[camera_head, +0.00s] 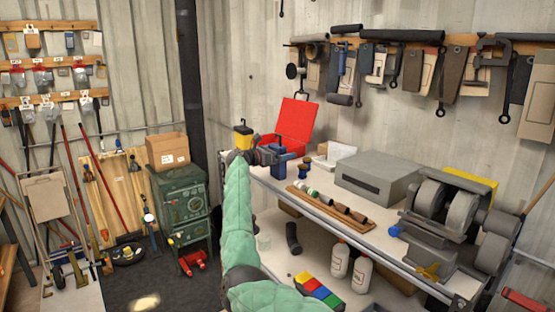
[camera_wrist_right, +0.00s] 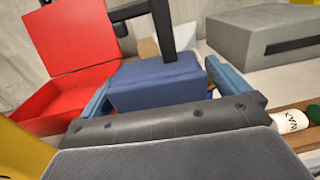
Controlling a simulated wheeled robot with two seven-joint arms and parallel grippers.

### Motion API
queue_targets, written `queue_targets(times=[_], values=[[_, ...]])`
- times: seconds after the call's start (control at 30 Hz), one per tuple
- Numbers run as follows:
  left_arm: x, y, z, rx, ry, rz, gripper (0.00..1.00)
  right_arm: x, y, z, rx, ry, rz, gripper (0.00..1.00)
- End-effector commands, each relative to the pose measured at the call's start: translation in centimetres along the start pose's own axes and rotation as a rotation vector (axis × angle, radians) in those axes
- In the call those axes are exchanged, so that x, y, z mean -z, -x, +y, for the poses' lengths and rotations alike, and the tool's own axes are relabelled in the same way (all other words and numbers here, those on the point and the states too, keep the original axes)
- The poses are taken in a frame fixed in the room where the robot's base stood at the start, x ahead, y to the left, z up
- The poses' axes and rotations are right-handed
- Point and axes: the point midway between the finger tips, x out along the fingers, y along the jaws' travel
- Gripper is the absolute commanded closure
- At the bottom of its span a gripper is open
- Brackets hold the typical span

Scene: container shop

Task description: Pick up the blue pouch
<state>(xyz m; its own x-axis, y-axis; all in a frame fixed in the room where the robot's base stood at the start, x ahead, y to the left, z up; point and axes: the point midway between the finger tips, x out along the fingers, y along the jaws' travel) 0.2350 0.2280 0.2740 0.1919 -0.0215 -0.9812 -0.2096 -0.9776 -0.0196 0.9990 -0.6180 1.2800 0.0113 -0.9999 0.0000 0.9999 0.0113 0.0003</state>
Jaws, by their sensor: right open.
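The blue pouch (camera_wrist_right: 158,84) is a dark blue, box-like thing, seen close up in the right wrist view. It lies between the two blue-grey fingers of my right gripper (camera_wrist_right: 160,76), which is open around it. A gap shows at the right finger; whether the left finger touches the pouch I cannot tell. In the head view my right gripper (camera_head: 266,155) is at the far left end of the workbench, at the end of my green-sleeved arm. Blue shows there too, but pouch and fingers are hard to tell apart. My left gripper is not in view.
An open red case (camera_head: 293,124) stands just behind the gripper. A yellow-and-black thing (camera_head: 243,135) is to the left. A grey box (camera_head: 376,174), a wooden strip (camera_head: 330,207) and a bench grinder (camera_head: 450,210) stand rightward. A black bar (camera_wrist_right: 160,22) rises behind the pouch.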

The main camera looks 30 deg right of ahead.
Motion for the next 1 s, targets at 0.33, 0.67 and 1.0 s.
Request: queue_targets(times=[0.33, 0.67, 1.0], values=[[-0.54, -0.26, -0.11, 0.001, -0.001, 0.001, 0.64, 0.11, -0.50, 0.00, 0.000, 0.001, 0.000, 0.00], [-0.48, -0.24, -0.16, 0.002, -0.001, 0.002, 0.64, 0.04, -0.49, -0.01, 0.000, 0.000, 0.000, 0.49], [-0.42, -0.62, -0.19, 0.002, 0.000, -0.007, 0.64, -0.31, -0.48, 0.00, 0.000, -0.001, 0.000, 0.49]])
